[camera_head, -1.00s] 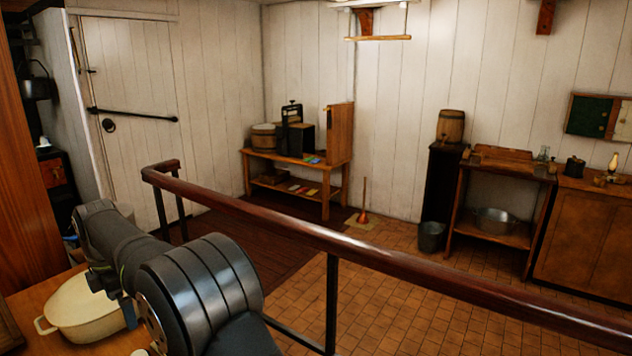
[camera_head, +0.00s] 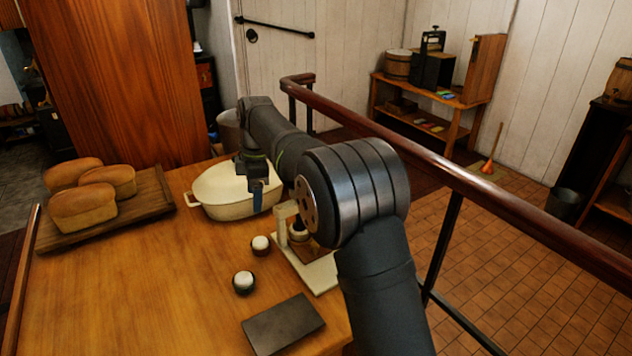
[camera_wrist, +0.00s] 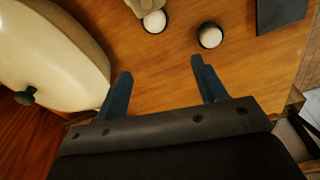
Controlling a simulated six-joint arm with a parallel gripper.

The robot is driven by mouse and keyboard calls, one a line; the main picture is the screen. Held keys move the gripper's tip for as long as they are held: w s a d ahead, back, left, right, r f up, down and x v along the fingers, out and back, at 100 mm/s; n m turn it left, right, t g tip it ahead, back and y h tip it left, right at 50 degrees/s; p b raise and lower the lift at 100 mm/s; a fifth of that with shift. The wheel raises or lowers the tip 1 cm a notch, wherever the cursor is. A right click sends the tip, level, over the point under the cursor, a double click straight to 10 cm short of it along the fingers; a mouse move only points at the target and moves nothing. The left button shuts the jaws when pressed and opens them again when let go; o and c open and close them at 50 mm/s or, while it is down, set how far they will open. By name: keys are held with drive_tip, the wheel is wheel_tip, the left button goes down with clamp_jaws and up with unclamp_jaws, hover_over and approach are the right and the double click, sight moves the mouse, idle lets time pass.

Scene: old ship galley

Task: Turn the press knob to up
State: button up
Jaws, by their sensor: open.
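A cream stand with an upright post and flat base (camera_head: 316,273), which looks like the press, is at the table's right edge. My arm hides part of it, and I cannot make out its knob's setting. A corner of a pale part (camera_wrist: 140,5) shows at the top of the wrist view. My gripper (camera_wrist: 160,65) is open and empty, its two blue fingers apart over bare wood. In the head view a blue finger of my gripper (camera_head: 258,195) shows in front of the cream pot, left of the stand.
Two white-topped round pieces (camera_head: 261,245) (camera_head: 244,282) and a dark flat plate (camera_head: 284,324) lie nearby. Loaves sit on a board (camera_head: 150,210) at left. A railing (camera_head: 440,165) runs along the right. The table's front left is clear.

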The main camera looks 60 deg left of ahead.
drive_tip(key=w+d+f+n+g+y, duration=0.2)
drive_tip(key=w+d+n+g+y, duration=0.2)
drive_tip(key=w+d+n+y, duration=0.7)
drive_tip(key=w+d+f+n+g+y, duration=0.1)
drive_tip(key=w+d+n+g+y, duration=0.25)
drive_tip(key=w+n, duration=0.8)
drive_tip(key=s+a+n, duration=0.1)
drive_tip(key=s+a, duration=0.3)
drive_tip(key=a, duration=0.1)
drive_tip(key=s+a+n, duration=0.1)
drive_tip(key=s+a, duration=0.3)
drive_tip(key=a, duration=0.1)
drive_tip(key=s+a+n+y, duration=0.1)
drive_tip(key=s+a, duration=0.2)
drive_tip(key=a, duration=0.1)
drive_tip(key=shift+s+a+f+n+t, duration=0.1)
drive_tip(key=shift+s+a+n+t, duration=0.15)
drive_tip(key=shift+s+a, duration=0.15)
